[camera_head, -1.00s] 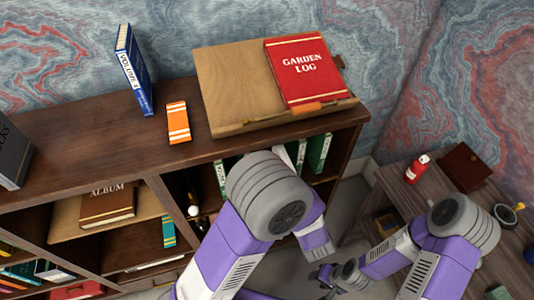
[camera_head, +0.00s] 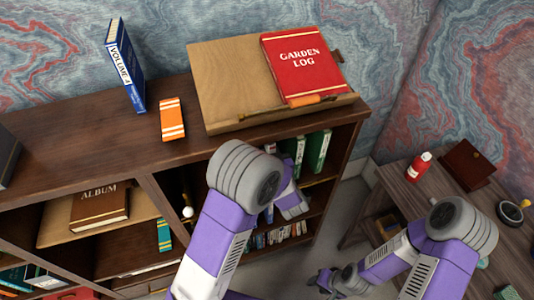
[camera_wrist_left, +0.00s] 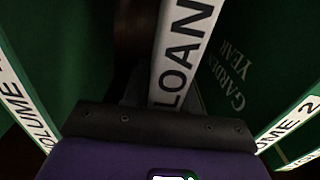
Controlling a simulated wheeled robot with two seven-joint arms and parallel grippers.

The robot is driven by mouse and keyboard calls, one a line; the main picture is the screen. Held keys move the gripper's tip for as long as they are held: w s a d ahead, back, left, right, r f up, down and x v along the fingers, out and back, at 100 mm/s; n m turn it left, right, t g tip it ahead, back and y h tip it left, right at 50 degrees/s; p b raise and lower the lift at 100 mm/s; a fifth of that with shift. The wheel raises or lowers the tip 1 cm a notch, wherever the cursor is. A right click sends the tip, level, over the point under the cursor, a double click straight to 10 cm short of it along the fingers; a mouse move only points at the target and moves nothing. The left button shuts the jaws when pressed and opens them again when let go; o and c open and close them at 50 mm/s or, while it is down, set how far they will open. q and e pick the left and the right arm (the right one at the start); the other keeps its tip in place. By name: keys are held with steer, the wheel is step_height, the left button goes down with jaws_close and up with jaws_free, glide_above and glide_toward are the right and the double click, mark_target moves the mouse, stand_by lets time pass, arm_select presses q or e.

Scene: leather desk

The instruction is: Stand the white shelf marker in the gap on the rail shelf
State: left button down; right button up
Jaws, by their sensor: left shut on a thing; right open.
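The white shelf marker (camera_wrist_left: 185,45), lettered "LOAN", shows in the left wrist view, held by my left gripper (camera_wrist_left: 150,95), which is shut on it. The marker stands between two green volumes, a left one (camera_wrist_left: 25,85) and a right one (camera_wrist_left: 255,75) marked "GARDEN YEAR". Whether its foot touches the shelf is hidden. In the head view my left arm reaches into the bookcase and hides the left gripper and marker; green books (camera_head: 318,150) show beside it on the rail shelf. My right gripper (camera_head: 325,281) is open and empty, low in the head view.
The bookcase top (camera_head: 70,125) carries a blue volume (camera_head: 126,65), an orange book (camera_head: 172,119) and a slanted board (camera_head: 225,85) with a red garden log (camera_head: 303,65). A side desk (camera_head: 425,200) with a red bottle (camera_head: 418,167) stands at right.

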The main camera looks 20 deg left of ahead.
arm_select(q)
step_height(320, 180, down, 2)
steer(key=shift+f, duration=0.1)
steer(key=shift+w+a+f+b, duration=0.1)
steer(key=shift+w+f+b, duration=0.1)
steer(key=shift+b, duration=0.25)
steer(key=shift+r, duration=0.2)
steer(key=shift+f, duration=0.2)
steer(key=c, duration=0.9)
jaws_free()
